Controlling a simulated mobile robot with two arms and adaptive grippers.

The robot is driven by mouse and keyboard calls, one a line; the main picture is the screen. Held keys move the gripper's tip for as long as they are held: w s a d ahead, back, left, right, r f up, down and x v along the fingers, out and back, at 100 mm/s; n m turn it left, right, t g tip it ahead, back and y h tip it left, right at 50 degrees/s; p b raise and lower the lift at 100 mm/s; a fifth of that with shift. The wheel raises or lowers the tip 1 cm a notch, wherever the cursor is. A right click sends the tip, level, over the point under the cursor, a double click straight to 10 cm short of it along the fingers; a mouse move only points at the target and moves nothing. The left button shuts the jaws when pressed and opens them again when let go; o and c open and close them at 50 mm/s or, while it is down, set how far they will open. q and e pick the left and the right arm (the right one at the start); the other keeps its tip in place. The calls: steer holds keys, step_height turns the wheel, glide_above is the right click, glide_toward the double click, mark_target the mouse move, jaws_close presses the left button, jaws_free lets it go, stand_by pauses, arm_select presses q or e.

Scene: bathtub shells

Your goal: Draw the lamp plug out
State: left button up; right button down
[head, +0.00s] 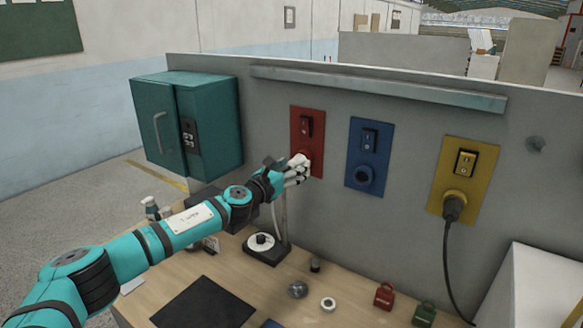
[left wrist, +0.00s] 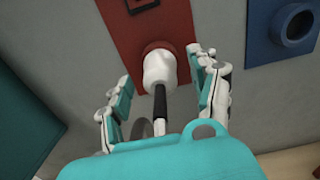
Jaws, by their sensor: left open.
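A white plug (head: 303,160) sits in the socket of the red panel (head: 295,120) on the upright board. In the left wrist view the white plug (left wrist: 159,73) is in the red panel's round socket, with a dark stem and cord towards me. My left gripper (head: 296,174) is at the plug. In the left wrist view the open fingers of my left gripper (left wrist: 160,82) stand on either side of the plug, with gaps showing. A lamp base (head: 265,249), black with a white disc, stands on the bench below. The lamp's upper part is partly hidden by my arm. My right gripper is out of view.
A blue panel (head: 357,145) with an empty socket and a yellow panel (head: 478,168) with a black plug (head: 453,207) are to the right. A teal cabinet (head: 209,115) is left. Small objects, including red (head: 384,296) and green (head: 424,314) padlocks, lie on the bench.

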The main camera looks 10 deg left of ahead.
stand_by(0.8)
arm_select(q)
jaws_close()
stand_by(0.4)
steer(key=shift+s+p, duration=0.2)
steer(key=shift+p, duration=0.25)
steer(key=shift+p+v, duration=0.4)
steer(key=shift+v, duration=0.45)
steer(key=shift+s+a, duration=0.15)
steer(key=shift+s, duration=0.1)
steer(key=shift+p+v, duration=0.6)
steer(key=shift+v, duration=0.2)
